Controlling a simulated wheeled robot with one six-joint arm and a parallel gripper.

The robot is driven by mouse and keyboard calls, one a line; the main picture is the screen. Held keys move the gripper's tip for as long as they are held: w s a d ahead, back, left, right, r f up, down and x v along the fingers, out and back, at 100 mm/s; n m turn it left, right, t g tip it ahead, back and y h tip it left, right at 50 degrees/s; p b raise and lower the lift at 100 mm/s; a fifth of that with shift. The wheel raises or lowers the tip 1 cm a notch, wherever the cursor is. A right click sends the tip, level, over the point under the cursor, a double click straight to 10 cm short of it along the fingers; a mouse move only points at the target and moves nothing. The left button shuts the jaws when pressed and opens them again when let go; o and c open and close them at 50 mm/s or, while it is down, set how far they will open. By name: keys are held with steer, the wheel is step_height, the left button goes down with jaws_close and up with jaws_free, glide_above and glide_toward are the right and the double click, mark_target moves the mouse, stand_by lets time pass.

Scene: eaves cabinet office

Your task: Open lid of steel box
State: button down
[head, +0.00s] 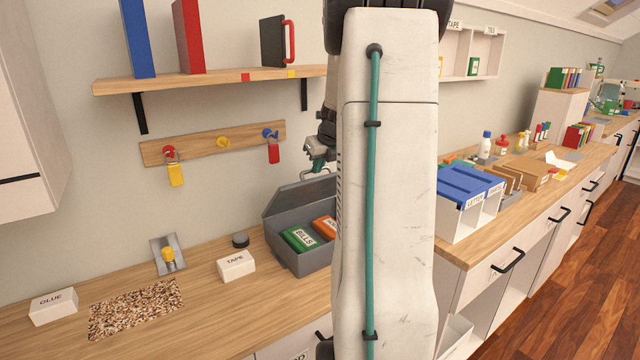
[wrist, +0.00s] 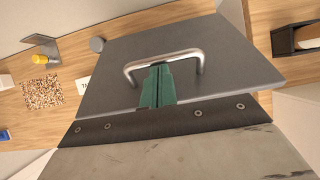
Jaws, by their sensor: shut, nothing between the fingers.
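The grey steel box (head: 300,259) stands on the wooden counter, partly hidden behind my arm in the head view. Its lid (head: 298,196) is raised and tilted up at the back, so the inside shows. A green BILLS pack (head: 299,238) and an orange pack (head: 324,227) lie inside. In the wrist view the lid (wrist: 215,50) fills the middle, with a metal bar handle (wrist: 188,55) on it. My gripper (head: 317,164) is above the lid's upper edge. Its green fingers (wrist: 158,66) are shut at the handle bar; whether they touch it is unclear.
A TAPE box (head: 236,266), a dark round item (head: 240,240) and a metal plate with a yellow knob (head: 168,254) are left of the box. Padlocks hang on a wall rail (head: 215,144) below a shelf (head: 215,78). A blue-topped organiser (head: 470,205) stands right. The front left counter is mostly clear.

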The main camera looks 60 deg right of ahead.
steer(key=w+d+r, duration=0.1)
steer(key=w+d, duration=0.1)
steer(key=w, duration=0.4)
steer(key=shift+r, duration=0.15)
stand_by(0.5)
steer(key=d+v, duration=0.1)
steer(key=v, duration=0.5)
steer(key=s+a, duration=0.5)
steer(key=s, duration=0.5)
steer(key=w+d+r+t, duration=0.1)
steer(key=w+d+r, duration=0.15)
steer(key=w, duration=0.45)
steer(key=x, duration=0.9)
steer(key=shift+d+h, duration=0.2)
steer(key=shift+h, duration=0.1)
steer(key=shift+w+r, duration=0.15)
steer(key=shift+w, duration=0.1)
